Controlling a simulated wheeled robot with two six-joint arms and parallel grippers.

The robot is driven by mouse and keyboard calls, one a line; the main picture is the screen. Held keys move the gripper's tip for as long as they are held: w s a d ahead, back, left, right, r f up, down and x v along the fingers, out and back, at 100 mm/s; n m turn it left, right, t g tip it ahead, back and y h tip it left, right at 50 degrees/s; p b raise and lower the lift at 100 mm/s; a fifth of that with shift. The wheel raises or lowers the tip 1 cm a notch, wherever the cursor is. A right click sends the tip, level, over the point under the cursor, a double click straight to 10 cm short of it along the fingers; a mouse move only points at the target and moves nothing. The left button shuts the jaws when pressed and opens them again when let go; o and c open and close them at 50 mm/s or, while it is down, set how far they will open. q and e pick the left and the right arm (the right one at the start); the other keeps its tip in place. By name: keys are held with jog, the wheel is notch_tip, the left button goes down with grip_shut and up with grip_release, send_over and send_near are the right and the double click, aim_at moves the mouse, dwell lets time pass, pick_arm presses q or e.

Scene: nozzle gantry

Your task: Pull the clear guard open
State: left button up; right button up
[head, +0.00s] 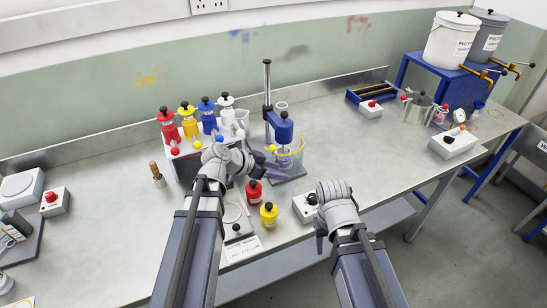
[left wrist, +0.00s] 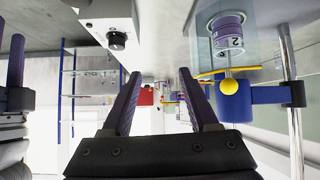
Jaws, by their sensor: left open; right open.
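The clear guard (head: 298,160), with yellow edging, stands around the lower part of the blue stand-mounted machine (head: 283,132). In the left wrist view the guard (left wrist: 203,42) is a see-through panel at the upper right, with a numbered purple-banded vessel behind it. A yellow ball knob (left wrist: 229,87) shows there by the yellow edge; it shows small in the head view (head: 272,148). My left gripper (head: 262,159) is beside the guard's left side. Its fingers (left wrist: 157,82) are open and empty, with the knob right of them. My right gripper (head: 319,236) hangs at the table's front edge, open.
Red, yellow, blue and white bottles (head: 198,120) stand in a rack left of the machine. A red bottle (head: 254,193) and a yellow bottle (head: 269,214) stand in front. A control box with a black knob (head: 305,207) sits near the front edge.

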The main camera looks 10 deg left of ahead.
aim_at(273, 149)
pick_arm(q)
jog(key=w+a+r+t+b, duration=0.1)
jog(key=w+a+r+t, duration=0.25)
jog(key=a, duration=0.45)
jog(key=shift+m+t, duration=0.3)
jog(key=shift+t, duration=0.05)
jog(key=shift+b+x, duration=1.6)
jog(key=shift+x, duration=2.75)
pick_arm(e)
notch_tip(273, 149, down, 5)
jog(key=shift+f, duration=0.1)
pick_arm(q)
grip_shut()
